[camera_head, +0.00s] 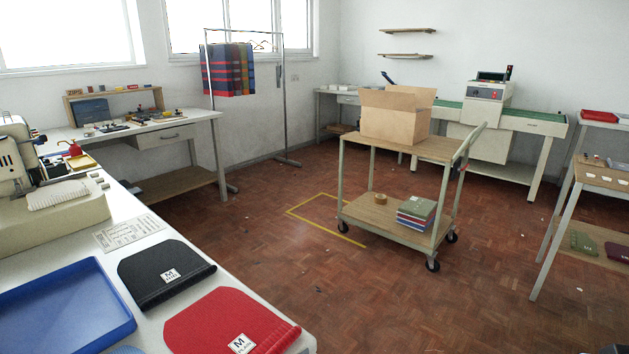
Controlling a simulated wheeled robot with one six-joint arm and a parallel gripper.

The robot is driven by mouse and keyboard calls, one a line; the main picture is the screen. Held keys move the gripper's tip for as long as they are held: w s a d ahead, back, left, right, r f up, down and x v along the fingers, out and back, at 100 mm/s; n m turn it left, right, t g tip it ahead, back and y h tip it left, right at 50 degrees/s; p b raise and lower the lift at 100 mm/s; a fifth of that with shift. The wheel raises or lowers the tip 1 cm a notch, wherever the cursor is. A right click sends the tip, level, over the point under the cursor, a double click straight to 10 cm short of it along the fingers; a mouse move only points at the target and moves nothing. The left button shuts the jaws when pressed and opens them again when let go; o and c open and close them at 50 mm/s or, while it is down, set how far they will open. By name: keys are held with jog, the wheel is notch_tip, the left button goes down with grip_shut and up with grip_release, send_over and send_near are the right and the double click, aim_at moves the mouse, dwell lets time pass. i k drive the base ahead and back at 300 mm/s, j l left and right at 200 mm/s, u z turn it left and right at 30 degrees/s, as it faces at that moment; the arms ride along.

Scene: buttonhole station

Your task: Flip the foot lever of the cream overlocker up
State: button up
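A cream sewing machine (45,215), which looks like the overlocker, stands on the white table at the left edge of the view. The picture's edge cuts off its left side. Its upper head (10,155) has a dark panel, and a white ribbed piece (58,195) lies on its bed. I cannot make out the foot lever or its position; it is too small or hidden. My gripper is not in view.
On the white table (137,258) lie a blue tray (65,310), a printed sheet (130,232), a folded black garment (160,268) and a folded red one (228,322). A trolley (428,147) with an open carton (395,115) stands mid-room. Floor (290,270) between is mostly clear.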

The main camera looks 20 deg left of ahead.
aim_at(42, 138)
jog(key=i+l+u, duration=0.1)
jog(key=i+u, duration=0.15)
jog(key=u, duration=0.2)
jog(key=i+l+u, duration=0.15)
jog(key=u, duration=0.3)
jog(key=i+l+u, duration=0.3)
jog(key=u, duration=0.15)
jog(key=i+l+u, duration=0.15)
jog(key=l+u, duration=0.3)
jog(key=i+l+u, duration=0.15)
jog(key=u, duration=0.3)
jog(key=l+u, duration=0.5)
